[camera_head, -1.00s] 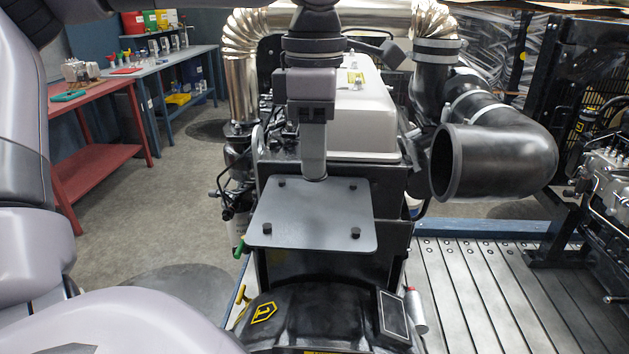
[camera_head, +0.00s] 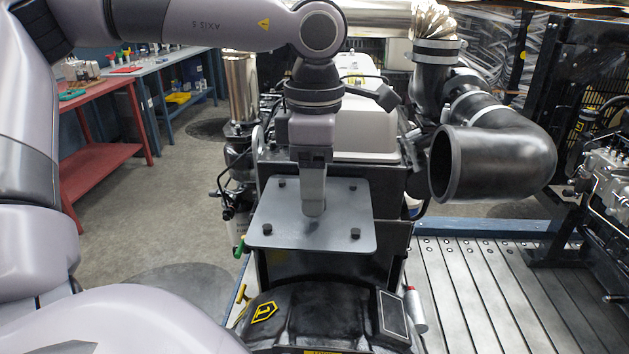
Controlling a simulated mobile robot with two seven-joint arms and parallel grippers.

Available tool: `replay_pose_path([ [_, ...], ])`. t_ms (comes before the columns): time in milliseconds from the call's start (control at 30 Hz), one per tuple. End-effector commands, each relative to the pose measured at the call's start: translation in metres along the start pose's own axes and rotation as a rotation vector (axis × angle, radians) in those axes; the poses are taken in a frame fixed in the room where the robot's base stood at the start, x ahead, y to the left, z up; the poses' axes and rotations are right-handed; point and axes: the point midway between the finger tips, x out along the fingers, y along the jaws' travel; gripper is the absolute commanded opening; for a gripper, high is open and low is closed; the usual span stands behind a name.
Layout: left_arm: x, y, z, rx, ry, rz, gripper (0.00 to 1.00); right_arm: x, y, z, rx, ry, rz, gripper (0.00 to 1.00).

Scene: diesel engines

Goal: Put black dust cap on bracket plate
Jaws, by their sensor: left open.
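The bracket plate (camera_head: 325,239) is a flat grey plate with rounded corners, level on top of the engine in the middle of the view. Small black knobs or bolt heads stand near its corners. My left gripper (camera_head: 313,211) points down over the middle of the plate, its tips at or just above the surface; I cannot tell whether they touch. It is open, though the gap between its fingers does not show from here. I cannot make out a separate black dust cap; the gripper hides part of the plate. My right gripper is not in view.
A large black intake elbow (camera_head: 505,155) with an open mouth juts out right of the plate. A black engine cover (camera_head: 320,312) lies in front. A grey-white engine cover (camera_head: 368,128) stands behind. A red bench (camera_head: 100,165) and blue bench (camera_head: 180,58) are at left.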

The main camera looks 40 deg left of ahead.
Motion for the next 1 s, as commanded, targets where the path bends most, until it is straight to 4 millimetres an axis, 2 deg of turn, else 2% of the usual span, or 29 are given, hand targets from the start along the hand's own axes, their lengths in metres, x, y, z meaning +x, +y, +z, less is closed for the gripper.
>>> replay_pose_path([
  [167,-0.013,0.001,0.001,-0.001,-0.002,0.006,0.53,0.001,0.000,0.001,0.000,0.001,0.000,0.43],
  [600,-0.101,0.000,0.001,0.000,-0.001,0.004,0.53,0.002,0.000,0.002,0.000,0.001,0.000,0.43],
  [800,-0.118,0.000,0.001,0.001,0.000,0.001,0.53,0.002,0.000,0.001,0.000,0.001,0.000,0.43],
  [1000,-0.121,0.000,0.000,0.002,0.000,0.000,0.53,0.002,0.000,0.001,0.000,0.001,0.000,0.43],
])
